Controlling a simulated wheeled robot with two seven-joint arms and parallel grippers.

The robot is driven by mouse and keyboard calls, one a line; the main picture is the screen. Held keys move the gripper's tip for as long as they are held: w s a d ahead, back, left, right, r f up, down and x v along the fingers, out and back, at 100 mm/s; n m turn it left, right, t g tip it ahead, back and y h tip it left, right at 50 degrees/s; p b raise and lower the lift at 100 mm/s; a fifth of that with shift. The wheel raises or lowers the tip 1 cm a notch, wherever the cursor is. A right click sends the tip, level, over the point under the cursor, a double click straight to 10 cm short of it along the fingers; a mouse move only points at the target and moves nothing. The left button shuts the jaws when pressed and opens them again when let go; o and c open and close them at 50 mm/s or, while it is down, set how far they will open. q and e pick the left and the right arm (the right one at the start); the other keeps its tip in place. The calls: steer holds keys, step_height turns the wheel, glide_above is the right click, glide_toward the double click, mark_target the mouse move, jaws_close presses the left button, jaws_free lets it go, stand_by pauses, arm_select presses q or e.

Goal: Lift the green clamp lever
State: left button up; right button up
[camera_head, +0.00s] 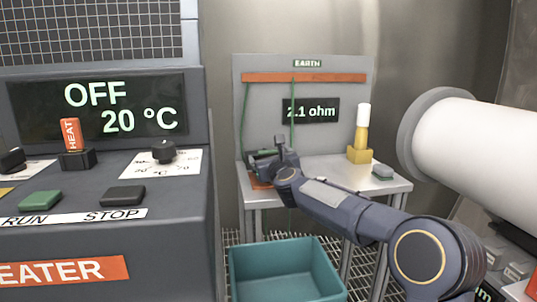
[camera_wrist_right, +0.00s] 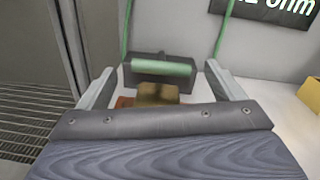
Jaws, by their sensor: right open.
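The green clamp lever (camera_wrist_right: 163,67) is a horizontal green bar on a dark clamp block, with a brass-coloured part in front of it. It sits at the back left of the small grey table. In the head view the clamp is mostly hidden behind my right gripper (camera_head: 267,153). In the wrist view my right gripper (camera_wrist_right: 160,84) is open and empty, its two fingers spread to either side of the lever. The lever appears just beyond the fingertips; contact cannot be told. My left gripper is not in view.
The table (camera_head: 325,175) stands against a grey panel with a display reading 2.1 ohm (camera_head: 311,111). A yellow-and-white upright piece (camera_head: 362,128) stands at its right. A teal bin (camera_head: 285,272) is below in front. A heater console (camera_head: 105,215) fills the left, a white cylinder (camera_head: 480,145) the right.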

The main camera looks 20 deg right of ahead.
steer(key=shift+x, duration=0.75)
